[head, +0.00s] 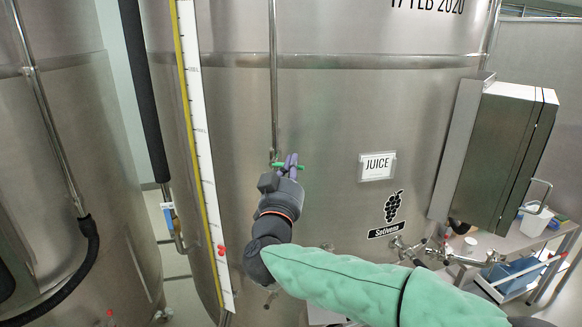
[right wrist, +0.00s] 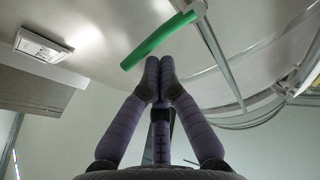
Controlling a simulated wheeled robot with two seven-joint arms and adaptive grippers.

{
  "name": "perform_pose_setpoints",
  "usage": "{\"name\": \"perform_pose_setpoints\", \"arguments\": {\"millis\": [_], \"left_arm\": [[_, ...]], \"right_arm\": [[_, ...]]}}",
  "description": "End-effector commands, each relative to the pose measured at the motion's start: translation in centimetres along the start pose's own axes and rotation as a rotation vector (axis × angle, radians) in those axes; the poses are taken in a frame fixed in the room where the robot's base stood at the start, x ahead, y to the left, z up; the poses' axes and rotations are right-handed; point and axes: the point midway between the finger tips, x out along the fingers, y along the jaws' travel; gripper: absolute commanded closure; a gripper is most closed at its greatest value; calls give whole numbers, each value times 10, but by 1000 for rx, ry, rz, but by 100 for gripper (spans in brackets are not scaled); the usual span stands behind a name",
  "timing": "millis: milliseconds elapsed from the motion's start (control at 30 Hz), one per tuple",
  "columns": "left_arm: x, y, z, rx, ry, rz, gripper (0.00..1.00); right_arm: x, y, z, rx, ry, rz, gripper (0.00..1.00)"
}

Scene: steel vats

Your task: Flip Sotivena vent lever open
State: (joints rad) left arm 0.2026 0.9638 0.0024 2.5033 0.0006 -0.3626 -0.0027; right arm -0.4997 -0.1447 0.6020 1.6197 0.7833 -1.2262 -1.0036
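The vent lever (head: 277,164) is a green handle at the lower end of a thin vertical pipe on the steel vat (head: 330,110) marked with a grape logo and name label (head: 385,230). In the head view the purple fingers of my right gripper (head: 291,158) cover the lever's middle. In the right wrist view the green lever (right wrist: 158,40) lies slanted just beyond the fingertips of my right gripper (right wrist: 160,62). The fingertips are pressed together with nothing seen between them. I cannot tell whether they touch the lever. My left gripper is not in view.
A measuring strip (head: 200,130) runs down the vat at left, and a JUICE sign (head: 377,166) is right of the lever. A grey cabinet (head: 500,150) and a bench with a white bucket (head: 534,220) stand at right. Valves (head: 410,247) stick out low on the vat.

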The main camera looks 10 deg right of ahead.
Motion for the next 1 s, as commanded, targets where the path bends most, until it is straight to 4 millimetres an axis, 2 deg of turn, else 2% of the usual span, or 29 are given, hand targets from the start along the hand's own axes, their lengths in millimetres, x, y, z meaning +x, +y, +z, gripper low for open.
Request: {"name": "perform_pose_setpoints", "arguments": {"millis": [567, 1000], "left_arm": [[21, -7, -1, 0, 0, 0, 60], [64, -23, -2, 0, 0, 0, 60]], "right_arm": [[-3, 2, 9, 125, -1, 37, 100], [-9, 4, 28, 446, 0, 138, 100]]}}
